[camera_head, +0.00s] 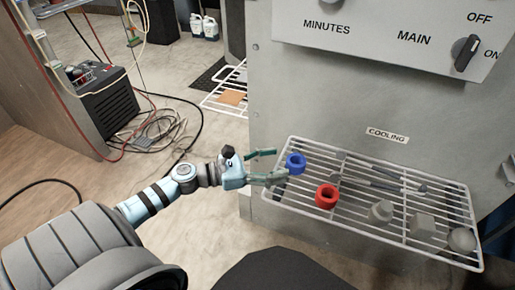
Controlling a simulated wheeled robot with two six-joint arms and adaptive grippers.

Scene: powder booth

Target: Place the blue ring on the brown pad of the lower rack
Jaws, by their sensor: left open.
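The blue ring (296,163) sits at the left end of the white wire rack (345,232) under the COOLING label. My left gripper (280,165) is open and comes from the left. Its fingertips are close to the ring's left side; I cannot tell whether they touch it. The brown pad (232,98) lies on the lower rack (223,111), a white wire rack farther back and left, partly hidden by the grey cabinet. My right gripper is not in view.
A red ring (326,196) sits close to the blue one. Several grey parts, including a block (421,223) and a ball (461,240), and a rod (385,185) lie on the same rack. The grey cabinet (345,95) stands behind it. Cables (155,130) lie on the floor.

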